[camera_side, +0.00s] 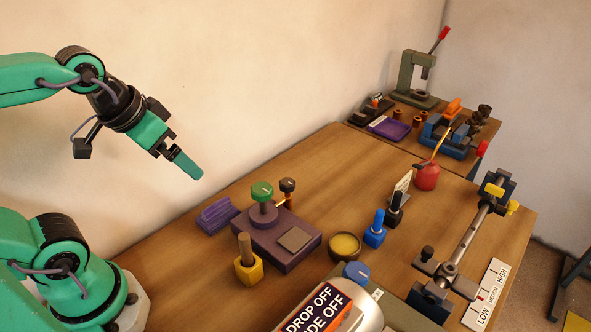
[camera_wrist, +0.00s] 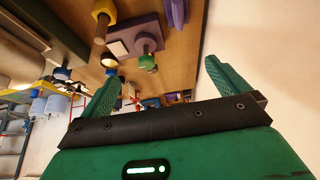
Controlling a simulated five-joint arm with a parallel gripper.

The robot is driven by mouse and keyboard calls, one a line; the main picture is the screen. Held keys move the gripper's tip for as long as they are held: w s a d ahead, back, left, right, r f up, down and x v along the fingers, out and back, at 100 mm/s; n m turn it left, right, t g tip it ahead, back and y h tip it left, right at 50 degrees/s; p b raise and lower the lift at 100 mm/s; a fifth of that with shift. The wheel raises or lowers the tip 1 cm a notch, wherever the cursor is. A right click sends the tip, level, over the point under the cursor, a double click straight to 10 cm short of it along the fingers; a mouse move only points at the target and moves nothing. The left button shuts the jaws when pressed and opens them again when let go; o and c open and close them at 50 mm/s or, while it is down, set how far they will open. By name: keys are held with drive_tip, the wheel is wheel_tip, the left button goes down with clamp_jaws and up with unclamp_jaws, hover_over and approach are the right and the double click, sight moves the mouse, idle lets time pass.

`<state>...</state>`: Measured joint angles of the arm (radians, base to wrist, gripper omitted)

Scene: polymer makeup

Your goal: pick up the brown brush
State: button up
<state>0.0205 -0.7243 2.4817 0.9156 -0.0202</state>
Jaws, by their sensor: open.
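The brown brush (camera_side: 244,245) looks like an upright brown handle standing in a yellow pot (camera_side: 248,271), at the near left of the bench in the side view. In the wrist view the brown handle (camera_wrist: 102,28) and its yellow pot (camera_wrist: 104,8) are at the top left, partly cut off by the frame. The lower end of the brush is hidden in the pot. My gripper (camera_side: 190,170) is high above the bench, up and left of the brush, well apart from it. In the wrist view my gripper (camera_wrist: 163,72) has its green fingers spread with nothing held between them.
A purple block (camera_side: 285,252) with a green knob (camera_side: 262,192) stands right beside the yellow pot. The bench's back-left is mostly clear.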

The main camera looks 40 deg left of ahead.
drive_tip(key=shift+s+a, duration=0.15)
drive_tip(key=shift+a, duration=0.1)
drive_tip(key=c, duration=1.2)
drive_tip(key=n+g, duration=0.5)
hover_over(246, 252)
drive_tip(key=a, duration=0.1)
drive_tip(key=f, duration=1.1)
drive_tip(key=shift+w+f, duration=0.2)
drive_tip(key=shift+w, duration=0.1)
drive_tip(key=shift+f, duration=3.9)
